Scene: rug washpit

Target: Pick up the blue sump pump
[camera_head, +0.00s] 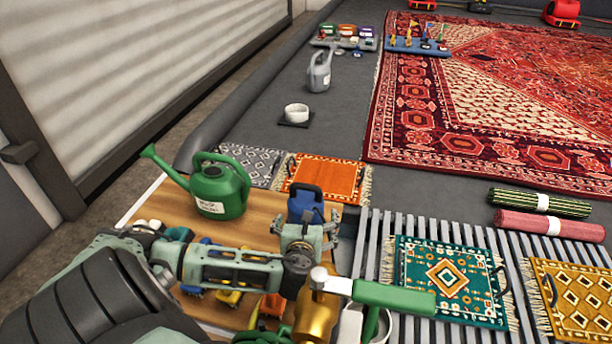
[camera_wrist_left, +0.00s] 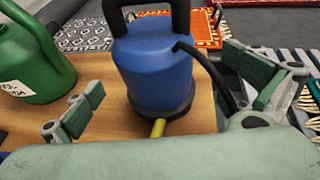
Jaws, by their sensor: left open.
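The blue sump pump (camera_head: 305,204) stands upright on the wooden table, with a dark handle on top. In the left wrist view the blue sump pump (camera_wrist_left: 155,65) fills the middle, with a black base, a dark cord at its right and a yellow piece at its lower front. My left gripper (camera_head: 309,230) is open just in front of the pump in the head view and hides its lower part. In the left wrist view the open fingers of my left gripper (camera_wrist_left: 168,92) spread to either side of the pump. I cannot tell whether they touch it. My right gripper is not in view.
A green watering can (camera_head: 217,190) stands left of the pump on the wooden table (camera_head: 262,236). Several small coloured items and a brass object (camera_head: 316,314) crowd the near side. A slatted rack (camera_head: 372,250) with small rugs lies to the right.

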